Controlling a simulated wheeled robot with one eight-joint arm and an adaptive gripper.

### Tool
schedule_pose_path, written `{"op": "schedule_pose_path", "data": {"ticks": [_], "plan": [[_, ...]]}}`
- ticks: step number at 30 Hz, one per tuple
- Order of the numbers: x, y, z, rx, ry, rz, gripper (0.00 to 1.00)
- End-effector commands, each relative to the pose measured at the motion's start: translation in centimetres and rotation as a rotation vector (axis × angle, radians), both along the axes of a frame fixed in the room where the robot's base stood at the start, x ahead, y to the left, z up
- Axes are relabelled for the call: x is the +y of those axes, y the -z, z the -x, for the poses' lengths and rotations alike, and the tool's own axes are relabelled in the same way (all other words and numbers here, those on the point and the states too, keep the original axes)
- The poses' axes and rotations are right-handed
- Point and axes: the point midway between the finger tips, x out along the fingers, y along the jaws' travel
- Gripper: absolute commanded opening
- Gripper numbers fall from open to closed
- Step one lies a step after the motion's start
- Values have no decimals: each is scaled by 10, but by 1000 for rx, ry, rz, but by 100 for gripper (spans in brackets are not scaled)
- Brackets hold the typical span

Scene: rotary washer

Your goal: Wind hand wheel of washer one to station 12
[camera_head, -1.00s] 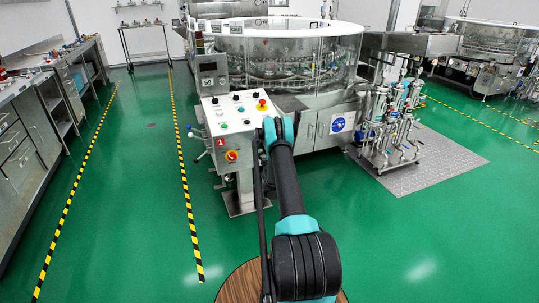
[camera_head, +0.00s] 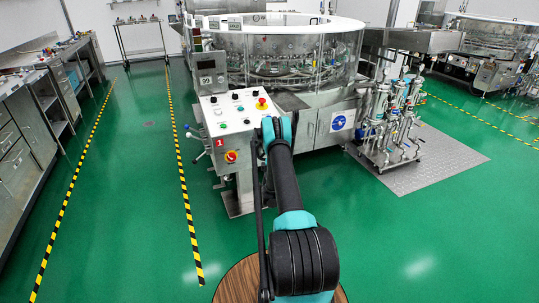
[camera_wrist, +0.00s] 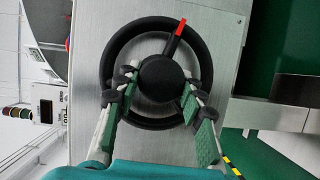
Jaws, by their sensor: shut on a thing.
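In the wrist view, a black hand wheel (camera_wrist: 165,72) with a round hub sits against a grey metal panel. A black arm with a red tip (camera_wrist: 180,28) points up and slightly right from the hub to the rim. My gripper (camera_wrist: 159,88) has its two green-padded fingers on the left and right of the hub, closed on the wheel. In the head view the wheel and my fingers are hidden behind my arm. Washer one (camera_head: 285,60) stands at the centre with its control panel (camera_head: 236,118) and a small display (camera_head: 207,80), whose digits I cannot read surely.
A pump rack (camera_head: 395,120) stands on a metal floor plate right of the washer. Workbenches (camera_head: 30,125) line the left wall. A second machine (camera_head: 490,50) is at the back right.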

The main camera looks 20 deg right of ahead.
Motion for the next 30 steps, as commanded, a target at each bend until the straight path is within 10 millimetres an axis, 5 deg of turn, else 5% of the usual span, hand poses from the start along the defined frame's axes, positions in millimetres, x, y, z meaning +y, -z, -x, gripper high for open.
{"op": "schedule_pose_path", "data": {"ticks": [14, 15, 18, 30], "plan": [[0, 1, 2, 0, 1, 5, 0], [0, 1, 2, 0, 1, 5, 43], [0, 1, 2, 0, 1, 5, 55], [0, -2, 1, 0, 0, 5, 61]]}}
